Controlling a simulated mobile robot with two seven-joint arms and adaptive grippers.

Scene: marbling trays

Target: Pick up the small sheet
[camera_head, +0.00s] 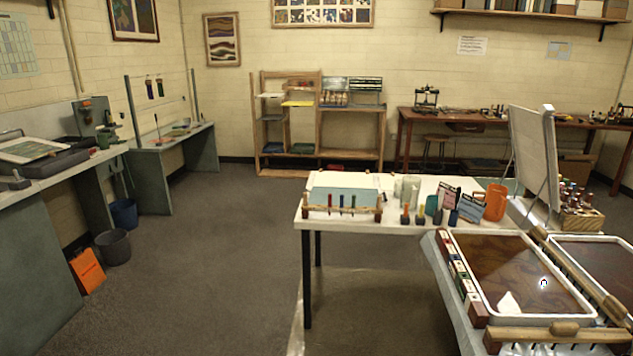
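I cannot tell for sure which thing is the small sheet. A small pale, pointed piece (509,303) lies at the near edge of the left marbling tray (472,288), whose bath is brown and swirled. A tiny black-and-white item (543,282) shows further right in the same tray. Small patterned cards (471,209) stand upright on the white table. A pale sheet (271,96) and a yellow sheet (298,103) lie on the wooden shelf rack at the back. Neither of my grippers is in view.
The white table (335,222) holds jars, an orange container (495,202) and a rack of tubes. A second tray (590,240) sits at the right edge. Bins (113,247) and an orange box (87,271) stand at left. The floor (220,250) in the middle is clear.

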